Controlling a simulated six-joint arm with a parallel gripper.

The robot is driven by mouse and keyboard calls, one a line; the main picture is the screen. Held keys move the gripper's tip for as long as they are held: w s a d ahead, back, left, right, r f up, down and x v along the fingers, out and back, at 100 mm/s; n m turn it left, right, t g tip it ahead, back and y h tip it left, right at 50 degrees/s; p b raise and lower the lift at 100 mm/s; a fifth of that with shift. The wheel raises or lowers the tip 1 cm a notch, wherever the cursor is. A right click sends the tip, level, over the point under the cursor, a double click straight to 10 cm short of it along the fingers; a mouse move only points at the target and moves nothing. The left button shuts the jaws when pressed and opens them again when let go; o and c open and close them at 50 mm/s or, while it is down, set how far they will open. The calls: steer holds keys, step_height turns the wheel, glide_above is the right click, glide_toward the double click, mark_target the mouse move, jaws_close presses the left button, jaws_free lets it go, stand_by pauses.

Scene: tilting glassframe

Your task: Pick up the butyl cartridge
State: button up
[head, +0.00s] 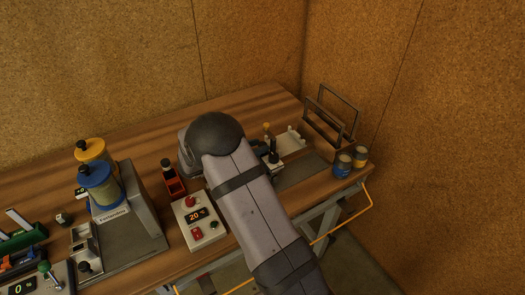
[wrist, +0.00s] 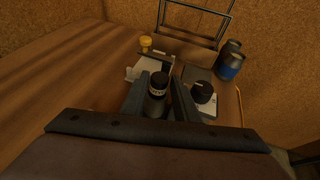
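In the head view my own arm hides the gripper and most of this spot.
Behind are upright dark frames (head: 332,118). A black knob (wrist: 203,92) is close right of the fingers. A control box (head: 200,220) reads 20. Bare wood lies at the back left.

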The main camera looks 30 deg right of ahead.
steer(key=shift+w+d+f, duration=0.15)
steer(key=shift+d+f, duration=0.15)
steer(key=shift+d, duration=0.2)
jaws_close()
steer(key=shift+r, duration=0.15)
step_height(320, 180, up, 10)
steer(key=b, duration=0.2)
